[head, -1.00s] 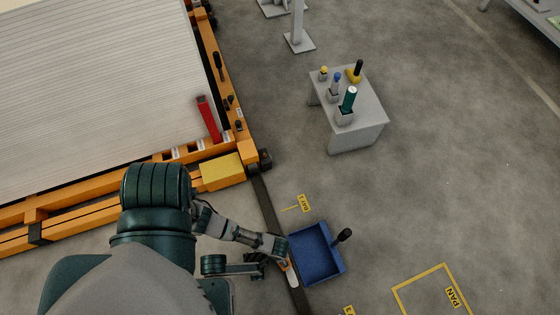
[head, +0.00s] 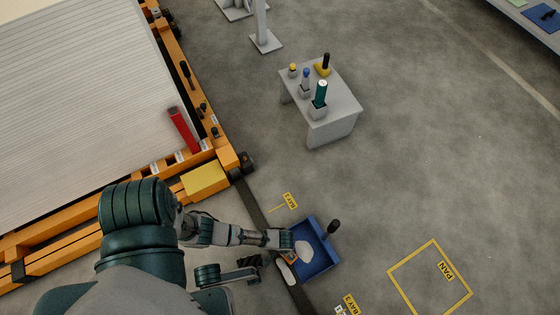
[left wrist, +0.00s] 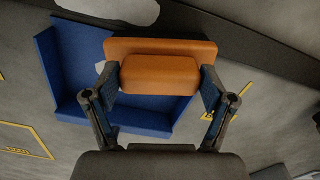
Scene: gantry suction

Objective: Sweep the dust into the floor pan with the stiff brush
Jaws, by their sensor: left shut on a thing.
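The blue floor pan (head: 325,258) lies on the floor beside a dark strip, its black handle (head: 333,227) up at its far right side. A pale dust patch (head: 304,251) lies inside the pan. Another pale patch (head: 286,272) lies at the strip by the pan's open side. My left gripper (head: 287,252) is at the pan's near left side. In the left wrist view it is shut on the orange block of the stiff brush (left wrist: 160,74), which is over the pan (left wrist: 68,62). The bristles are hidden. My right gripper is not in view.
An orange gantry frame (head: 222,158) with a ribbed bed stands left. A grey table (head: 342,100) with several tools stands behind the pan. A yellow outline marked PAN (head: 413,250) lies on clear floor at right.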

